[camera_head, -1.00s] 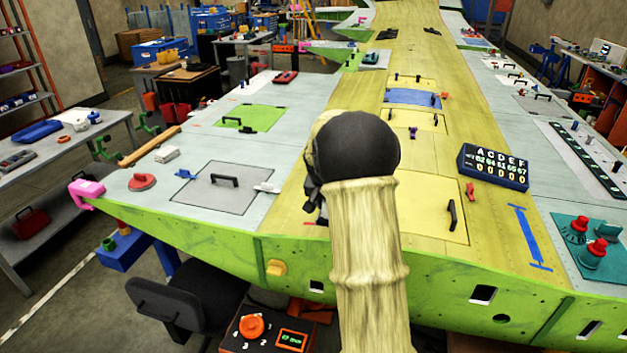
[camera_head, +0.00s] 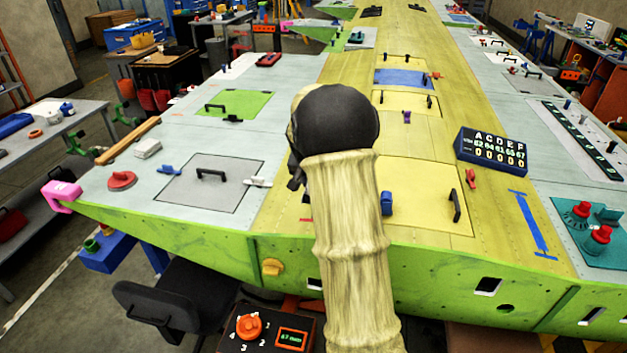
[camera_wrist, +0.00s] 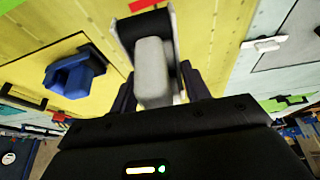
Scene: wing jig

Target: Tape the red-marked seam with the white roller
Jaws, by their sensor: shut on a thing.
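In the wrist view, my gripper (camera_wrist: 156,88) is shut on the white roller (camera_wrist: 153,62), a pale block-like handle with a black part at its far end. The roller is over the yellow wing skin (camera_wrist: 215,45). A red mark (camera_wrist: 146,5) shows just beyond the roller at the top edge of that view. In the head view, a small red mark (camera_head: 305,219) lies on the wing just left of my arm. My arm hides the gripper and roller there. I cannot tell whether the roller touches the skin.
A blue tool (camera_wrist: 70,76) stands on the yellow panel beside the roller; it also shows in the head view (camera_head: 387,203). A white clamp (camera_head: 257,182) is at the edge of the grey hatch (camera_head: 205,184). A display box (camera_head: 492,151) stands to the right.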

